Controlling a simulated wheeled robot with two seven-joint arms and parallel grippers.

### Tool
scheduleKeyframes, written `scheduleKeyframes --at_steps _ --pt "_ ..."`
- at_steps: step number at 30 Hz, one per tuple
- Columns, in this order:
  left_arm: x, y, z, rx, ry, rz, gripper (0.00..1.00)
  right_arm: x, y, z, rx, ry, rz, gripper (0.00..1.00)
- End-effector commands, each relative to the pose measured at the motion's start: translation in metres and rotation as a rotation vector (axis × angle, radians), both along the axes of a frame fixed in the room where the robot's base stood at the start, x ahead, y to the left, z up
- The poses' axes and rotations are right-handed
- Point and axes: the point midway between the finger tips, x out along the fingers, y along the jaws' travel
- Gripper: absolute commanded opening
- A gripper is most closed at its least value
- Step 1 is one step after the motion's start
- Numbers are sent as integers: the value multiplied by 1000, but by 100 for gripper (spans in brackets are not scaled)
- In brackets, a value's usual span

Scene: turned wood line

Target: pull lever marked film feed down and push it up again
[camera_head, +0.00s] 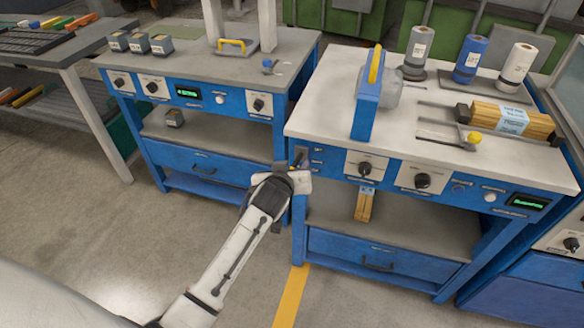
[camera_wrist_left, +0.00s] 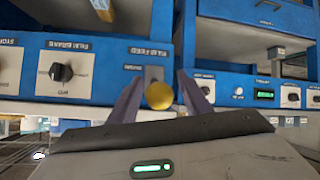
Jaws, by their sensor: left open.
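My left gripper (camera_head: 297,170) is at the front left corner of the right-hand blue workstation (camera_head: 345,187). In the left wrist view, which looks upside down, the gripper (camera_wrist_left: 159,82) is open. A round yellow lever knob (camera_wrist_left: 159,96) shows between its two fingers, with a gap on each side. Behind the knob is a grey lever plate (camera_wrist_left: 153,73) on the blue panel, next to a label (camera_wrist_left: 145,52) that seems to read film feed. In the head view the gripper largely hides this lever. My right gripper is in neither view.
Black dials on white plates (camera_head: 366,167) sit beside the lever on the same panel. A film-wrapped wood bundle (camera_head: 512,121) and several film rolls (camera_head: 470,58) stand on top. Another workstation (camera_head: 210,95) is close at left. The floor (camera_head: 180,225) in front is clear.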

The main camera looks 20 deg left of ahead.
Motion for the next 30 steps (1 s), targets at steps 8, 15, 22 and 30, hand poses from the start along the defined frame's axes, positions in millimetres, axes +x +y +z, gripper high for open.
scheduleKeyframes --at_steps 8,15,22,30 --pt "1 0 51 -2 -8 0 44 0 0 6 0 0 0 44" --pt "1 1 88 0 -6 1 44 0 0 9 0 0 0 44" --pt "1 1 98 0 -4 0 44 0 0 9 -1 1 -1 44" --pt "-2 1 94 3 1 -4 29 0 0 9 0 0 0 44"
